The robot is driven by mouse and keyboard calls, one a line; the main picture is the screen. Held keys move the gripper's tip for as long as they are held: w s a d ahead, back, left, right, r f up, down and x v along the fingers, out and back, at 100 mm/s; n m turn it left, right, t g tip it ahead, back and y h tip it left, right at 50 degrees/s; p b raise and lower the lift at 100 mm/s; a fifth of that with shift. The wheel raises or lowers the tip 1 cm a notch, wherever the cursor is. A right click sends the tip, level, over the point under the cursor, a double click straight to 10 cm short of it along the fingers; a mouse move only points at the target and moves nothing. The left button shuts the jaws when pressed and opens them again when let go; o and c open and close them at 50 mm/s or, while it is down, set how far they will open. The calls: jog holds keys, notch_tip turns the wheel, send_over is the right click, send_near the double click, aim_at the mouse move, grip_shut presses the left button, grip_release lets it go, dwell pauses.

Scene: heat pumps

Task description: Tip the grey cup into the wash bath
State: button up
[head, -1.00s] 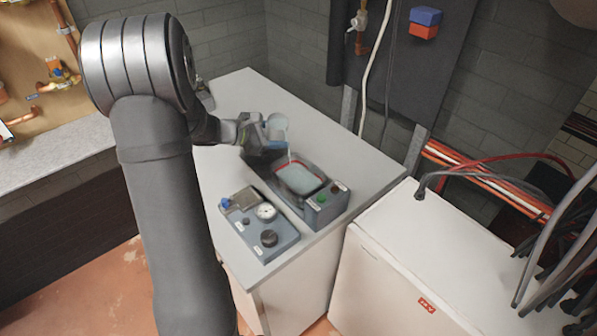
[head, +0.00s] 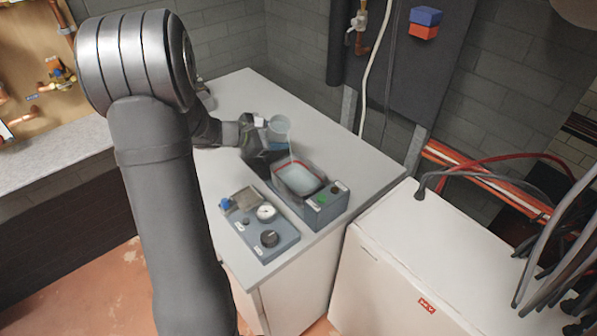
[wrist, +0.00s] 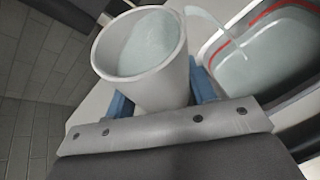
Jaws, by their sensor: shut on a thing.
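The grey cup (wrist: 150,70) is held between the blue fingers of my gripper (wrist: 160,98) in the wrist view. It holds pale liquid and is tilted. A thin stream runs from near its rim toward the wash bath (wrist: 270,60), which has a red line inside its wall and pale liquid in it. In the head view the cup (head: 279,125) is above and slightly left of the bath (head: 298,179). My gripper (head: 268,140) is shut on the cup. The cup's lower part is hidden behind the gripper in the wrist view.
A grey panel box with a gauge and knobs (head: 262,228) sits left of the bath, near the worktop's front edge. The white worktop (head: 240,95) is clear behind the arm. A white cabinet (head: 400,260) stands to the right, with hoses and cables beyond.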

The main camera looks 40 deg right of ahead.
jog(key=shift+s+r+m+t, duration=0.35)
jog(key=shift+s+m+t, duration=0.35)
jog(key=shift+m, duration=0.1)
dwell(1.3)
jog(key=shift+f+m+t, duration=0.25)
jog(key=shift+m+t, duration=0.25)
jog(key=shift+m, duration=0.1)
dwell(0.9)
jog(key=shift+w+r+m+t, duration=0.1)
jog(key=shift+r+m+t, duration=0.2)
jog(key=shift+r+m, duration=0.2)
dwell(1.1)
jog(key=shift+f+m+t+h, duration=0.45)
jog(key=shift+m+t, duration=0.25)
jog(key=shift+m, duration=0.3)
dwell(1.8)
